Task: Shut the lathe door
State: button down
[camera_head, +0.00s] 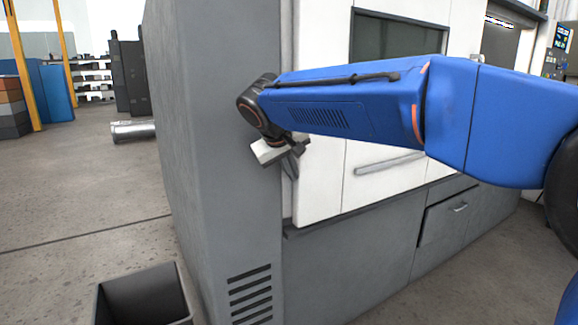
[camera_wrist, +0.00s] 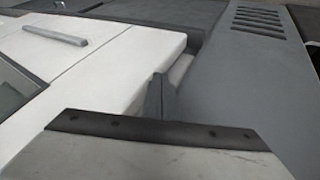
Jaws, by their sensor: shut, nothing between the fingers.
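The lathe door (camera_head: 318,187) is a white panel with a dark window and a pale bar handle (camera_head: 390,162). It stands at the left end of the lathe front, and a darker opening shows to its right, partly behind my arm. The white panel (camera_wrist: 110,75) and handle (camera_wrist: 55,35) also show in the wrist view. My gripper (camera_head: 290,164) is shut and empty at the panel's left edge, beside the grey side frame. In the wrist view the fingers (camera_wrist: 162,97) reach into the gap between white panel and grey frame. I cannot tell whether they touch the panel.
The grey lathe body (camera_head: 222,150) with vent slots rises left of my gripper. A dark open bin (camera_head: 145,300) stands on the floor at lower left. A grey drawer (camera_head: 448,215) sits below the door. The concrete floor at left is mostly clear.

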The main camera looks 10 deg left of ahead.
jog(key=shift+w+f, duration=0.15)
jog(key=shift+f, duration=0.05)
jog(key=shift+d, duration=0.1)
